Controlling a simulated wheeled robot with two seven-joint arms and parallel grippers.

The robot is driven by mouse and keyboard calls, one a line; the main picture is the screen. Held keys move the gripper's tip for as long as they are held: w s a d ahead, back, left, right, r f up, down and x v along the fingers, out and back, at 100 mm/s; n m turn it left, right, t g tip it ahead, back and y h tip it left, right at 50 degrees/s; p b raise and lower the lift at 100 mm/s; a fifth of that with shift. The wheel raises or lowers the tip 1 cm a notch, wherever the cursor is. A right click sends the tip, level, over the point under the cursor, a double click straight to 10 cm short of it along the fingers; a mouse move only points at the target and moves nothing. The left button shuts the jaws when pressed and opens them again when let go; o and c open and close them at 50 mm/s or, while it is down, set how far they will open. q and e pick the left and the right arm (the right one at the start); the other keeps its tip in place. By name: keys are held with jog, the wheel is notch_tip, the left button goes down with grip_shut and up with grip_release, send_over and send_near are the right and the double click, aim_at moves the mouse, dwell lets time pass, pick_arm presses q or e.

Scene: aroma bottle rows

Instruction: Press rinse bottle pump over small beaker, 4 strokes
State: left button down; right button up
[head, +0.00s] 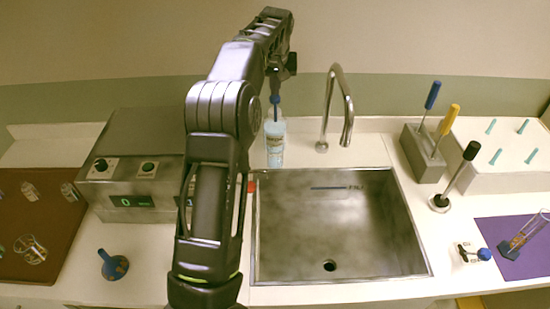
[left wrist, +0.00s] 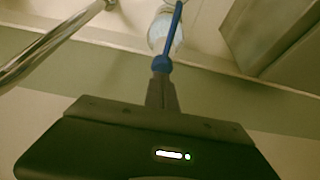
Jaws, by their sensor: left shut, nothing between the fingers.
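The rinse bottle (head: 275,150) stands behind the sink's back left corner, a clear bottle with pale blue contents and a blue pump head (head: 275,99). My left gripper (head: 276,83) is shut and empty, its tips directly over the pump head. In the left wrist view, the shut fingers (left wrist: 161,95) point at the blue pump head (left wrist: 162,63), with the bottle (left wrist: 160,33) beyond it. Whether the tips touch the pump is hard to tell. No beaker shows under the spout; my arm hides part of that area. My right gripper is not in view.
The sink (head: 330,235) and curved faucet (head: 340,95) are right of the bottle. A grey device with a green display (head: 132,201) is at left. Several glass pieces lie on a brown mat (head: 30,215). A tool block (head: 423,155) stands at right.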

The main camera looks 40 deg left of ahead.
pick_arm(q)
jog(key=shift+f+b, duration=0.7)
jog(key=shift+f, duration=0.45)
jog(key=shift+r+p, duration=0.95)
jog(key=shift+r, duration=0.5)
jog(key=shift+r, duration=3)
